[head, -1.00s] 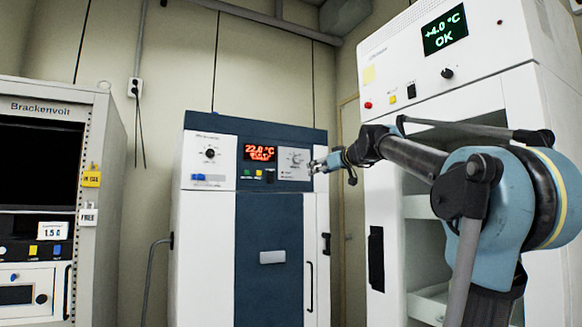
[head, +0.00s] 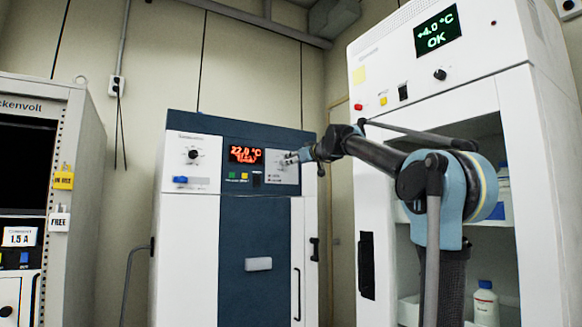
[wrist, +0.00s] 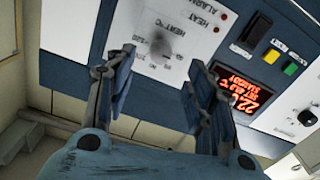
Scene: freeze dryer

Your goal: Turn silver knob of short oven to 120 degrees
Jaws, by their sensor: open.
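The short oven (head: 176,230) is white with a dark blue door and panel, and its red display (head: 245,155) reads 22.0 °C. In the wrist view, the silver knob (wrist: 158,47) is a blurred grey round shape beside the "HEAT °C" print on the white panel. Its pointer cannot be read. My gripper (head: 288,158) is at the panel's right side in the head view and largely hides the knob there. In the wrist view my gripper (wrist: 158,70) is open, with one finger to each side of the knob's line. I cannot tell whether either finger touches it.
Green and yellow buttons (wrist: 271,56) lie near the display. A tall white cabinet (head: 340,220) stands close on the right, and a grey rack (head: 85,200) on the left.

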